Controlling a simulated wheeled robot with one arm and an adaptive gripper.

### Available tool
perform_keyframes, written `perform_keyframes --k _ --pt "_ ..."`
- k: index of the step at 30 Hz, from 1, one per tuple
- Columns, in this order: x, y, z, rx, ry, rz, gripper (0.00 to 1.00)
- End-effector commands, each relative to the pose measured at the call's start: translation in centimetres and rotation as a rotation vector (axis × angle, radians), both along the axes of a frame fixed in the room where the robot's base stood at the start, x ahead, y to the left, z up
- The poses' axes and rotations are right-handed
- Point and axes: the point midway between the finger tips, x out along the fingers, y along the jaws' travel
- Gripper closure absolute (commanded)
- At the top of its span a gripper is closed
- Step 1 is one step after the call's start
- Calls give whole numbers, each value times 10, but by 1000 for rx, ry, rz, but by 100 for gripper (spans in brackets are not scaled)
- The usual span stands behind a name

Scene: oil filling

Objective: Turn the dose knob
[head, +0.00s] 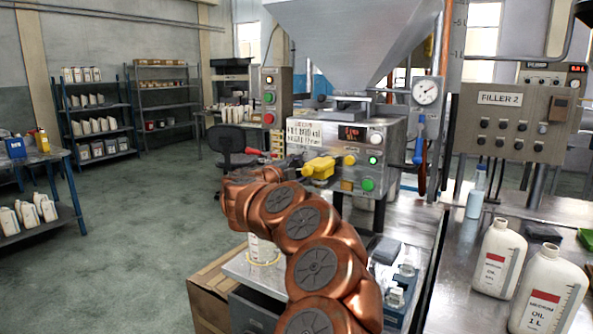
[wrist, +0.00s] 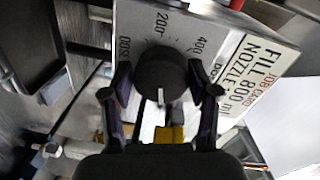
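The dose knob (wrist: 160,74) is a round black knob with a white pointer line, seen in the wrist view on a light dial plate (wrist: 135,20) marked with 200 and 400. Its pointer line faces down in that picture. My gripper (wrist: 161,88) has its two dark fingers spread, one on each side of the knob. Narrow gaps seem to show between fingers and knob; contact is not clear. In the head view the knob is hidden behind my arm, in front of the filler's control box (head: 385,140).
A job card (wrist: 250,68) reading FILL 800 ml sits beside the dial; it also shows in the head view (head: 303,133). A steel hopper (head: 350,40) stands above the box. White oil bottles (head: 497,258) stand on the right bench. Shelves (head: 95,115) are far left.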

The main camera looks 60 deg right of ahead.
Motion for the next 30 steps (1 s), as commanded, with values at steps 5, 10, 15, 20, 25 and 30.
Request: perform_keyframes --k 5,10,15,20,25,30 --pt "0 0 1 -2 0 1 22" --pt "0 0 1 -3 0 1 22" --pt "0 2 2 -3 0 2 22" --pt "1 14 3 -2 -1 5 22" --pt "0 41 5 -3 -2 8 22" --pt "-1 72 6 -2 0 8 22"
